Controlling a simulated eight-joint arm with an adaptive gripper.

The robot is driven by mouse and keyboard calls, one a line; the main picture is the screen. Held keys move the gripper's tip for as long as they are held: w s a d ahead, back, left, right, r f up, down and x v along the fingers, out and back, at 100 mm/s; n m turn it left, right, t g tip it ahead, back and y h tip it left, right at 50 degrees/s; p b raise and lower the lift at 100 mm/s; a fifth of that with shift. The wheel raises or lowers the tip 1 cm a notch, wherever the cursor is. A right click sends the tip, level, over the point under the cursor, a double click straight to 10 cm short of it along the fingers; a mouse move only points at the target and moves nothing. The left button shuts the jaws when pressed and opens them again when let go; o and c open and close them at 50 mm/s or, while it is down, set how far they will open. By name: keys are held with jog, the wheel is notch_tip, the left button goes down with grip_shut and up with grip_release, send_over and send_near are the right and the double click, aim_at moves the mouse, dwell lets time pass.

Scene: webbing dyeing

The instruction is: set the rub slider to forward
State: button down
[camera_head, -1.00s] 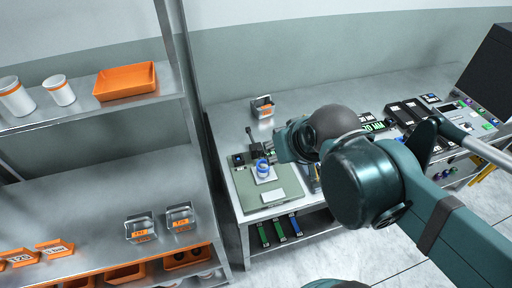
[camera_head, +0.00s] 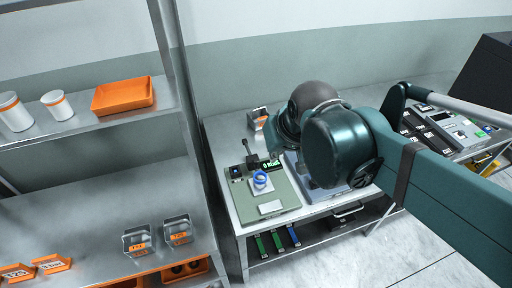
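The rub device is a flat grey-green unit (camera_head: 288,199) at the left end of the bench, with a blue-ringed round piece (camera_head: 260,179) on it. A dark lever-like part (camera_head: 248,148) stands at its back, beside a small display with green digits (camera_head: 271,164). Which part is the rub slider, and its setting, I cannot tell for sure. My gripper (camera_head: 279,145) is over the back right of the unit, close to the display. The arm hides most of it, and its fingers cannot be made out. Whether it touches anything is unclear.
A metal basket with an orange label (camera_head: 258,116) stands behind the unit. A grey device (camera_head: 318,192) sits to the right, partly under my arm. A metal shelf rack (camera_head: 171,60) stands left. Dark panels (camera_head: 425,125) lie farther right on the bench.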

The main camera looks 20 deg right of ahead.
jog(key=shift+w+d+m+g+p, duration=0.7)
jog(key=shift+w+g+p, duration=1.45)
jog(key=shift+w, duration=5.15)
jog(key=w+d+f+m+g+p, duration=0.1)
jog(key=w+f+g+p, duration=0.2)
jog(key=w+f, duration=0.6)
jog(key=shift+w+d+f+g+y+p, duration=0.35)
jog(key=shift+w+g, duration=0.3)
jog(key=shift+w, duration=0.65)
jog(key=shift+f, duration=0.1)
